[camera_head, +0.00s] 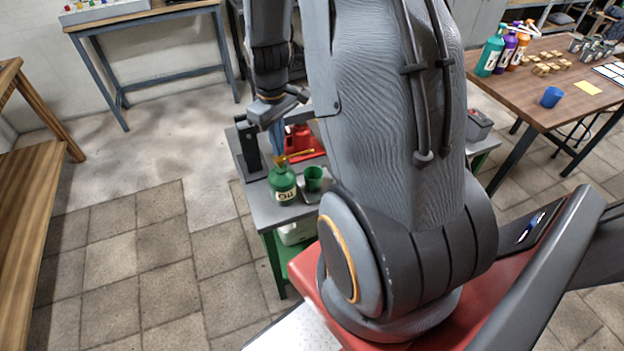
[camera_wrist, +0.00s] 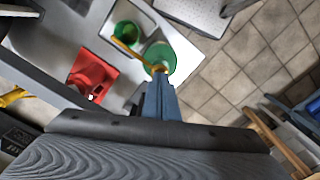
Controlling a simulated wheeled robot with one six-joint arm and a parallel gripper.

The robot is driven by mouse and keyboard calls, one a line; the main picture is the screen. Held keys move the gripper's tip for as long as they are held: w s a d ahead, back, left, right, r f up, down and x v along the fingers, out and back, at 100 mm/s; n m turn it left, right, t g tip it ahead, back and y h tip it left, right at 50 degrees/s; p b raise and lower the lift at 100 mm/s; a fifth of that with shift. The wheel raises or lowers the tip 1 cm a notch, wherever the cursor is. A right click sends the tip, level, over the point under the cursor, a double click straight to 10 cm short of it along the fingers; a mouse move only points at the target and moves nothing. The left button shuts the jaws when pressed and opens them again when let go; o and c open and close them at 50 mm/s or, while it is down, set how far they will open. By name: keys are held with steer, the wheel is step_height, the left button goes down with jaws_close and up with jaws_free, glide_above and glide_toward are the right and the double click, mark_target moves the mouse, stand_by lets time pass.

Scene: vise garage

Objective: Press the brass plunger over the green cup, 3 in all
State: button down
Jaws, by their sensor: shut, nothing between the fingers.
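A green bottle (camera_head: 283,187) with an oil label stands upright on a small grey bench. Its brass plunger (camera_head: 281,159) has a spout pointing right, toward the green cup (camera_head: 313,178) beside it. In the wrist view the brass spout (camera_wrist: 130,50) reaches from the bottle (camera_wrist: 170,57) over the rim of the cup (camera_wrist: 127,32). My gripper (camera_head: 277,151) is shut and empty, pointing down directly above the plunger. In the wrist view its blue fingertips (camera_wrist: 159,76) overlap the plunger head; I cannot tell whether they touch it.
A red object (camera_wrist: 92,77) sits on the bench behind the bottle. The cup stands on a light grey plate. Tiled floor is clear at left.

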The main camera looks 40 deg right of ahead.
steer(key=shift+f, duration=0.15)
steer(key=shift+f+b, duration=0.6)
steer(key=shift+f, duration=0.45)
steer(key=shift+r, duration=0.1)
steer(key=shift+r+p, duration=1.05)
steer(key=shift+r, duration=0.15)
steer(key=shift+r, duration=0.1)
step_height(320, 180, up, 6)
steer(key=p, duration=0.4)
steer(key=shift+p, duration=0.35)
